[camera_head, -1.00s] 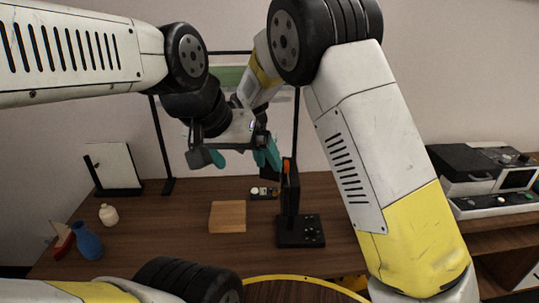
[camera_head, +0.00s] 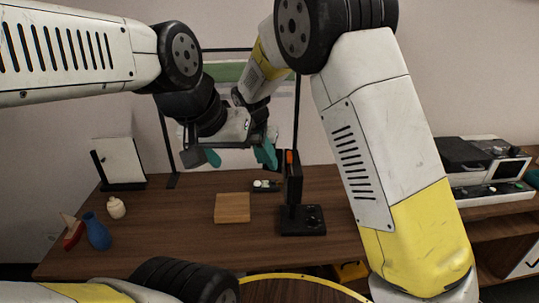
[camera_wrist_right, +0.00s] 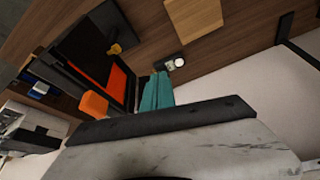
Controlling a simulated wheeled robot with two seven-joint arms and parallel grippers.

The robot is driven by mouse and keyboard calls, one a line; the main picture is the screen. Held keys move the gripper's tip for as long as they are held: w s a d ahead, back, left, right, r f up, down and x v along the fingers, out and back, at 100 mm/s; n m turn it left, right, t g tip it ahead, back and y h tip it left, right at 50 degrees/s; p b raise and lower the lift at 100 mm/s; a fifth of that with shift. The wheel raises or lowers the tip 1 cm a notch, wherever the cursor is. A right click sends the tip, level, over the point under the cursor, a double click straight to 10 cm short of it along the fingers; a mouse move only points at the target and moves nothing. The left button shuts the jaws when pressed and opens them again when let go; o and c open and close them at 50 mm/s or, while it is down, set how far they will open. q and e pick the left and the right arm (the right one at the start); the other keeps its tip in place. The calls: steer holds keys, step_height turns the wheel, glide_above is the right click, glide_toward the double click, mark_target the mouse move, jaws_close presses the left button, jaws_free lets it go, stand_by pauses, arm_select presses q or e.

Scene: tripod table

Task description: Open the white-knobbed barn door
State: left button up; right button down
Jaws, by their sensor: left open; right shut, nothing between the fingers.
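A black upright panel unit (camera_head: 292,182) with orange at its top stands on a black base near the table's middle. My left gripper (camera_head: 238,157) is open above the table, left of the unit. My right gripper (camera_wrist_right: 157,92) is shut and empty beside the orange face; in the head view the arms overlap and mostly hide it.
A wooden block (camera_head: 232,208) lies left of the unit. A small white-topped device (camera_head: 264,186) lies behind the block. A white panel on a black stand (camera_head: 120,162), a cream jar (camera_head: 116,208) and a blue vase (camera_head: 97,232) stand at left. Machines (camera_head: 480,165) stand at right.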

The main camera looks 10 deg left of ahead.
steer(key=v, duration=0.8)
steer(key=s+d+r+y, duration=0.1)
steer(key=s+d+r, duration=0.3)
steer(key=d, duration=0.5)
steer(key=s+d+r+y, duration=0.1)
steer(key=s+d+r, duration=0.25)
steer(key=d, duration=0.65)
steer(key=s+d+t, duration=0.1)
steer(key=s+d, duration=0.4)
steer(key=s, duration=0.3)
steer(key=s+d+r, duration=0.1)
steer(key=s+d, duration=0.5)
steer(key=s, duration=0.2)
steer(key=shift+d+n+t, duration=0.2)
steer(key=shift+n+t, duration=0.2)
steer(key=shift+r, duration=0.1)
